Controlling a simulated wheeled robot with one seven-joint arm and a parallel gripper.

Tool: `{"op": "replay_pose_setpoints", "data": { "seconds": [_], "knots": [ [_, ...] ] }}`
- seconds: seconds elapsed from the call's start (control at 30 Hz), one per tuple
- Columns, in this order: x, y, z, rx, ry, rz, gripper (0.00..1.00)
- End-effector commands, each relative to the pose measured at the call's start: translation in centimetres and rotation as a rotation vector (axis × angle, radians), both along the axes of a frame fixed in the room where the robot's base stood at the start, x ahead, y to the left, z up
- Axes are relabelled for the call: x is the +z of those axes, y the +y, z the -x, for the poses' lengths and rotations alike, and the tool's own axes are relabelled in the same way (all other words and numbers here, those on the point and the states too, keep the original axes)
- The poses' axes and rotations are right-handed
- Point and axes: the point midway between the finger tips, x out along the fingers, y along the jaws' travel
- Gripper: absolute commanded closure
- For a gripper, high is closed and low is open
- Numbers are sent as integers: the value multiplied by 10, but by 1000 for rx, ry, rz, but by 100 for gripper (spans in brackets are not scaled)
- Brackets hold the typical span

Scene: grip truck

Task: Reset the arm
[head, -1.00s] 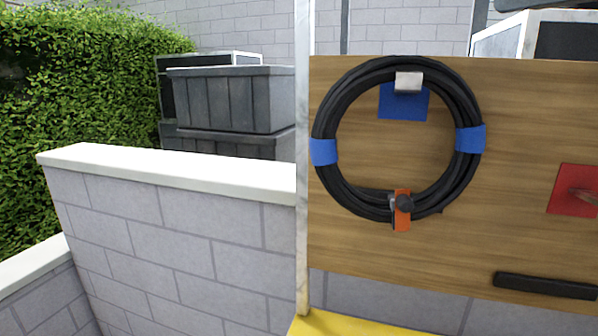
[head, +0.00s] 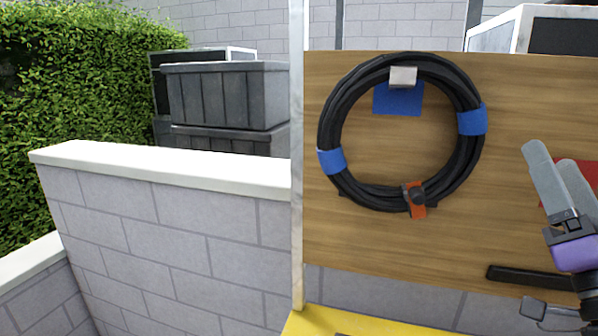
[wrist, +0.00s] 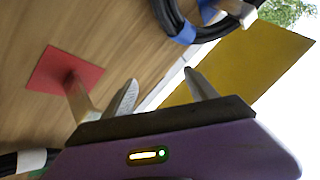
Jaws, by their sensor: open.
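My gripper (head: 562,178) is at the right edge of the head view, in front of the wooden board (head: 390,240). Its two grey fingers point up and are apart, with nothing between them. In the wrist view my gripper (wrist: 160,92) is also open and empty. The coiled black cable (head: 470,150) with blue bands hangs on a pale hook (head: 403,77) on the board, left of my gripper and apart from it. An orange clip (head: 416,200) with a dark knob sits at the bottom of the coil.
A red plate (wrist: 62,78) on the board is partly hidden behind my gripper in the head view. A black bar (head: 530,277) is low on the board. A yellow surface (head: 345,323) lies below. A block wall (head: 160,220) and grey crates (head: 230,95) stand left.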

Motion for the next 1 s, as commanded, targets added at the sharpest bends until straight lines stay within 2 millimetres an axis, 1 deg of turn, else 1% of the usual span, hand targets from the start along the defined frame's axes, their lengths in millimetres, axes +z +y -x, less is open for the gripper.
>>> {"op": "replay_pose_setpoints", "data": {
  "seconds": [0.03, 0.07, 0.1, 0.27, 0.3, 0.37, 0.5, 0.57, 0.7, 0.77, 0.9, 0.97, 1.0],
  "knots": [
    [-24, 2, 5, -28, 20, -12, 33],
    [-36, 2, 9, -48, 28, -14, 33],
    [-51, 3, 14, -74, 40, -14, 33],
    [-110, 11, 40, -165, 105, 1, 33],
    [-125, 15, 47, -184, 123, 10, 33],
    [-145, 21, 59, -210, 154, 25, 33],
    [-190, 36, 90, -257, 231, 72, 33],
    [-208, 43, 105, -269, 267, 96, 33],
    [-246, 62, 141, -283, 358, 161, 33],
    [-261, 70, 157, -281, 399, 190, 33],
    [-294, 88, 196, -259, 503, 260, 33],
    [-308, 96, 214, -240, 552, 287, 33],
    [-316, 101, 226, -226, 586, 306, 33]
  ]
}}
